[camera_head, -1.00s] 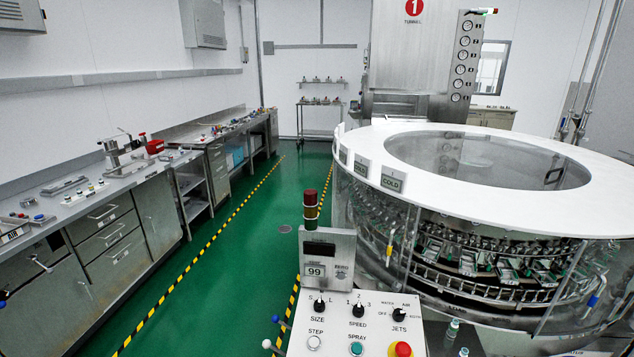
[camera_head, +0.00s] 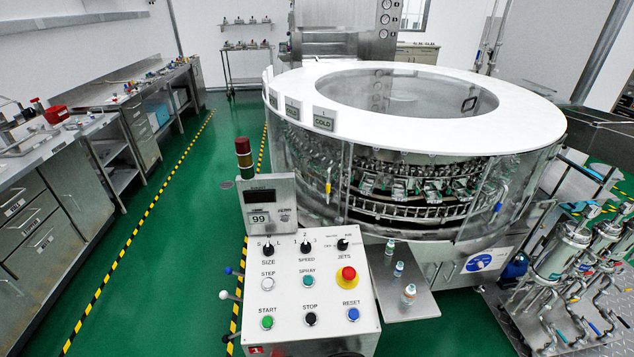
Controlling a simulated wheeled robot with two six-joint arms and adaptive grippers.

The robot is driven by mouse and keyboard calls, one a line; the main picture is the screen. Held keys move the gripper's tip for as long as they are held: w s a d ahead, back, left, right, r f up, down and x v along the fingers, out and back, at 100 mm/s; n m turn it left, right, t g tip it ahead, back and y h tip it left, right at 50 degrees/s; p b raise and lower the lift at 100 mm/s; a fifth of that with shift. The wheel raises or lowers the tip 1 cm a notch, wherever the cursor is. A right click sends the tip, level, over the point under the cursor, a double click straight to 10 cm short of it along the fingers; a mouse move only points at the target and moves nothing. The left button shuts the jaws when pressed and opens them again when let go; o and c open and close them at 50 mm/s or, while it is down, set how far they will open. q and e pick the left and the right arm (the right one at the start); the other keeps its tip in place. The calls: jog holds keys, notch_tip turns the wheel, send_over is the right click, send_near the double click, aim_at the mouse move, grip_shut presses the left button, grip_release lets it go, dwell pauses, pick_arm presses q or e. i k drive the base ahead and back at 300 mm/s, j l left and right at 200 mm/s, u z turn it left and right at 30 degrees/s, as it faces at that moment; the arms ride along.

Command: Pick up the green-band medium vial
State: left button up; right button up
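Three small clear vials stand upright in a row on a metal side shelf (camera_head: 415,312), to the right of the control panel. The far vial (camera_head: 390,247) is beside the panel's upper right corner. The middle vial (camera_head: 399,268) looks the smallest. The near vial (camera_head: 409,292) looks the largest and has a pale cap. They show hints of blue-green, but the band colours are too small to tell apart, so I cannot tell which is the green-band medium vial. Neither of my grippers is in view.
The control panel (camera_head: 310,290) with knobs and buttons stands in front. The round washer (camera_head: 430,125) with a white rim is behind the shelf. Pipes and filter housings (camera_head: 565,250) stand at right. Steel benches (camera_head: 60,150) line the left, with green floor (camera_head: 165,270) between.

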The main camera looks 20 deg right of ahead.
aim_at(390, 244)
jog(key=l+u, duration=0.5)
jog(key=l, duration=1.2)
jog(key=i, duration=0.05)
